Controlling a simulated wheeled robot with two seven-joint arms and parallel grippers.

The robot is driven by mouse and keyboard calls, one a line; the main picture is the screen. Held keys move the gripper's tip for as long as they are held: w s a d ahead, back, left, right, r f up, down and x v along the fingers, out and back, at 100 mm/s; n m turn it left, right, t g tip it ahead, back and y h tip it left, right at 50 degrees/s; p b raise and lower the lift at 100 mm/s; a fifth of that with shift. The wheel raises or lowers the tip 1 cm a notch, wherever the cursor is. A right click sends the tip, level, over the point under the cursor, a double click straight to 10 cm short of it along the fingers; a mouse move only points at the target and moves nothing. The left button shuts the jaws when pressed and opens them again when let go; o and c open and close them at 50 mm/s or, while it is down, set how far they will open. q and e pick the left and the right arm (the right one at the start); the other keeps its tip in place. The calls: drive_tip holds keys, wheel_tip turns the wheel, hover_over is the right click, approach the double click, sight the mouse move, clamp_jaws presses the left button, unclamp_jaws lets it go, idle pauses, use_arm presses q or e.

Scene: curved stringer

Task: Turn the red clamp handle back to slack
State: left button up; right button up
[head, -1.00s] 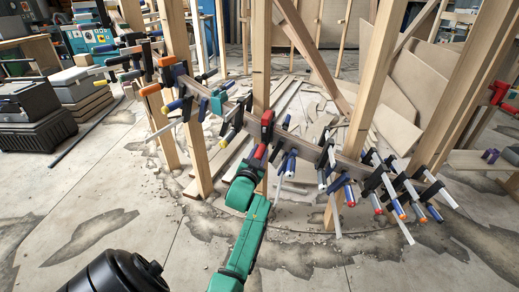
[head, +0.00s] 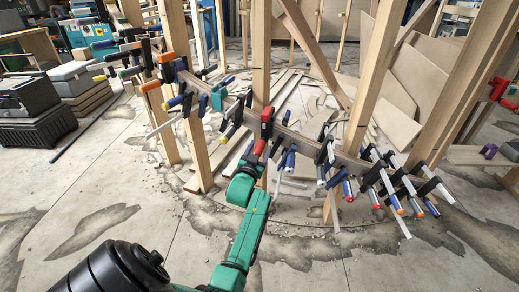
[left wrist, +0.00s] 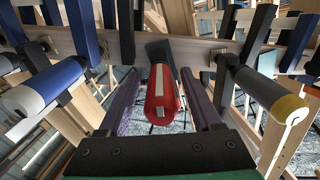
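The red clamp handle (left wrist: 165,100), with a white stripe along it, points towards me in the left wrist view. Its clamp (head: 267,122) shows red on the curved wooden stringer (head: 303,142) in the head view. My left gripper (left wrist: 161,78) has one purple-padded finger on each side of the handle. Narrow gaps seem to show between the handle and the fingers, so it looks open around the handle. In the head view the left gripper (head: 256,156) is small and partly hidden at the handle. My right gripper is not in view.
Several more clamps line the stringer. Upright wooden posts (head: 262,60) stand close by. Open concrete floor (head: 330,265) lies in front.

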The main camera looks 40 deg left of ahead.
use_arm(q)
drive_tip(key=shift+s+d, duration=0.1)
drive_tip(key=shift+s, duration=0.15)
drive_tip(key=p+v, duration=0.1)
drive_tip(key=v, duration=0.6)
drive_tip(key=shift+p, duration=0.35)
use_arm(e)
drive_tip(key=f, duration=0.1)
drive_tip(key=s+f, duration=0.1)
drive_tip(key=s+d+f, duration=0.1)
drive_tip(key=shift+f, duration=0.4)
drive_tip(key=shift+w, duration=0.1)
